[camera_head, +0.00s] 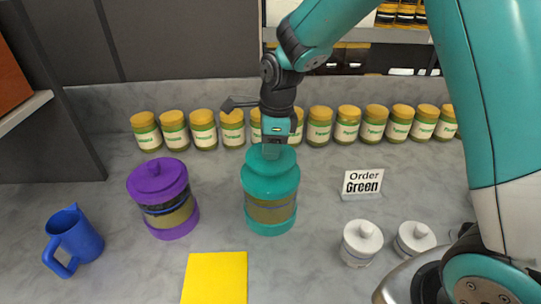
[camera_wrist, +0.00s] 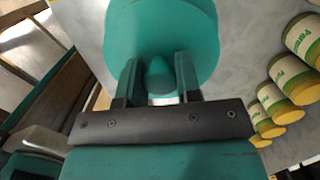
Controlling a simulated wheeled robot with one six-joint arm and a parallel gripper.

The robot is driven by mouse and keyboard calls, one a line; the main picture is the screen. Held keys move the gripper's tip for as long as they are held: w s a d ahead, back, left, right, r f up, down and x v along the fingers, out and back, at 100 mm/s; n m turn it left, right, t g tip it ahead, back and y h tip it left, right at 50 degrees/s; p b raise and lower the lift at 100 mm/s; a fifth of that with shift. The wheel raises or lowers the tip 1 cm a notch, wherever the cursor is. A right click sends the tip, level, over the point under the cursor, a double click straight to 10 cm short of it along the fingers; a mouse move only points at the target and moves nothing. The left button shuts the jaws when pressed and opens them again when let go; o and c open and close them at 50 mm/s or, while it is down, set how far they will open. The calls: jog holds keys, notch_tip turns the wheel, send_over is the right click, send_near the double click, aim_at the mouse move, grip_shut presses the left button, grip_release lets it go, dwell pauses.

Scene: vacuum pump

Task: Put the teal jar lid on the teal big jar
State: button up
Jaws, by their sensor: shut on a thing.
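The teal big jar (camera_head: 270,211) stands upright on the grey counter, with an olive-brown band around its middle. The teal jar lid (camera_head: 270,163) is level over the jar's top, in line with it. I cannot tell whether it is fully seated. My gripper (camera_head: 271,150) points down from above and is shut on the lid's knob. In the wrist view the knob (camera_wrist: 159,75) shows between the two fingers, with the round lid (camera_wrist: 165,30) beyond. The lid hides the jar's mouth.
A purple lidded jar (camera_head: 162,208) stands left of the teal jar, and a blue mug (camera_head: 75,240) further left. A yellow sheet (camera_head: 215,278) lies in front. Several yellow-capped jars (camera_head: 203,130) line the back.

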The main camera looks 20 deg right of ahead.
jog(key=shift+f+p, duration=0.4)
jog(key=shift+f, duration=1.65)
jog(key=shift+f, duration=0.1)
jog(key=o, duration=0.9)
